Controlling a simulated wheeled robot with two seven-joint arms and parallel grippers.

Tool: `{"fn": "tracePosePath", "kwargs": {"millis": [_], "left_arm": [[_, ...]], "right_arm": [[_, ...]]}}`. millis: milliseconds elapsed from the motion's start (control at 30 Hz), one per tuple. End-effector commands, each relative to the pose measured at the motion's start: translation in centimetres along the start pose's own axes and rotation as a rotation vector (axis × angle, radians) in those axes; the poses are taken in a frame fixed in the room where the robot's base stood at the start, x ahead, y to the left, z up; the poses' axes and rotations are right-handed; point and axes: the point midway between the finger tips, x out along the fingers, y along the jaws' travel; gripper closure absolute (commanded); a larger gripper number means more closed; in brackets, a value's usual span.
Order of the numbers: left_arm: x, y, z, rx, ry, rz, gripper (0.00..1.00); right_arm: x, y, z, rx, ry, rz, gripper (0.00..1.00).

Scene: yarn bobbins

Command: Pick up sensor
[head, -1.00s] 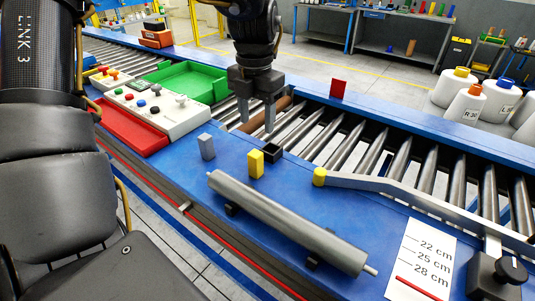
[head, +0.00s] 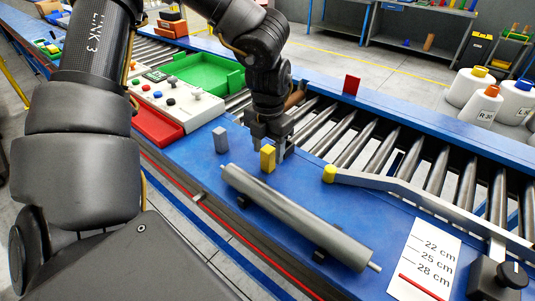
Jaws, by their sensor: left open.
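Small upright blocks stand on the blue conveyor edge: a grey one (head: 220,139) and a yellow one (head: 268,159). I cannot tell for sure which of them is the sensor. My left gripper (head: 270,148) points down, open, right behind the yellow block, its fingers low near the blue surface. The yellow block hides part of the fingers, and I cannot tell whether they touch anything. A small black block seen earlier beside the yellow one is now hidden by the gripper. My right gripper is not in view.
A long grey roller (head: 290,215) lies in front of the yellow block. A guide bar with a yellow tip (head: 329,173) is to the right. A white button panel (head: 180,103), red tray (head: 157,126) and green tray (head: 205,74) are to the left. Metal rollers (head: 385,140) run behind.

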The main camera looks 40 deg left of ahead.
Motion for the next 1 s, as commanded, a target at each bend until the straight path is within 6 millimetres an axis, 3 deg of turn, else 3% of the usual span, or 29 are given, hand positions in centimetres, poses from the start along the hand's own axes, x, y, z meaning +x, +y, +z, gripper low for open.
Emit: {"fn": "tracePosePath", "kwargs": {"millis": [333,700,1000], "left_arm": [[1.09,0.00,-0.04,0.000,0.000,0.000,0.47],[1.07,0.01,-0.03,0.000,0.000,0.000,0.94],[0.68,0.00,0.05,0.000,-0.003,0.000,0.97]], "right_arm": [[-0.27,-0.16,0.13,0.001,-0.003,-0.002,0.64],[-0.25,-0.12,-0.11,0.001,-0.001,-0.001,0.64],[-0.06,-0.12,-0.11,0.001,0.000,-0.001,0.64]]}}
